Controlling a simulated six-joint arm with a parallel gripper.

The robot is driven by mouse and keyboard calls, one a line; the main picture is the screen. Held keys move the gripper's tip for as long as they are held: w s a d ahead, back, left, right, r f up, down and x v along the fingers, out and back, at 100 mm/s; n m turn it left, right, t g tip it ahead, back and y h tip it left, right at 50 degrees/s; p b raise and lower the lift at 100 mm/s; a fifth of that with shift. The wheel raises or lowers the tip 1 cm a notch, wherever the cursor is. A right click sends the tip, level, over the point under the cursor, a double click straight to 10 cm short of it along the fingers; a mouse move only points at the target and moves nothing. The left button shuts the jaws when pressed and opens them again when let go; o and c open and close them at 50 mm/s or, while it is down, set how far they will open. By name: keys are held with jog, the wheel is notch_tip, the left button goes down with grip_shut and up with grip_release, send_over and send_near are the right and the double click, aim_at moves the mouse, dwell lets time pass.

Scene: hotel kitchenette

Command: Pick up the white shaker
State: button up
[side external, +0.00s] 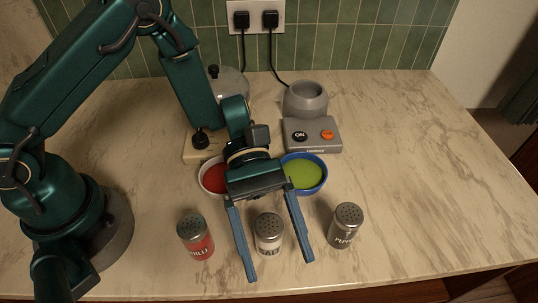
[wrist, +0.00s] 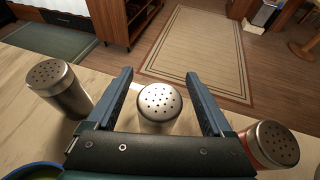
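The white shaker (side external: 268,238) stands upright on the counter, with a perforated metal cap and partly readable dark lettering. My gripper (side external: 279,266) is open, with one blue finger on each side of the shaker and a visible gap to each. In the wrist view, the white shaker's cap (wrist: 160,101) lies between the open fingers of my gripper (wrist: 163,76); most of its body is hidden below the cap. Nothing is held.
A red shaker (side external: 196,240) stands left of my gripper and a grey shaker (side external: 345,228) stands right. Behind are a bowl with red contents (side external: 203,186), a blue bowl with green contents (side external: 322,182) and a grey appliance (side external: 314,137). The counter's right side (side external: 440,190) is clear.

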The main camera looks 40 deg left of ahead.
grip_shut()
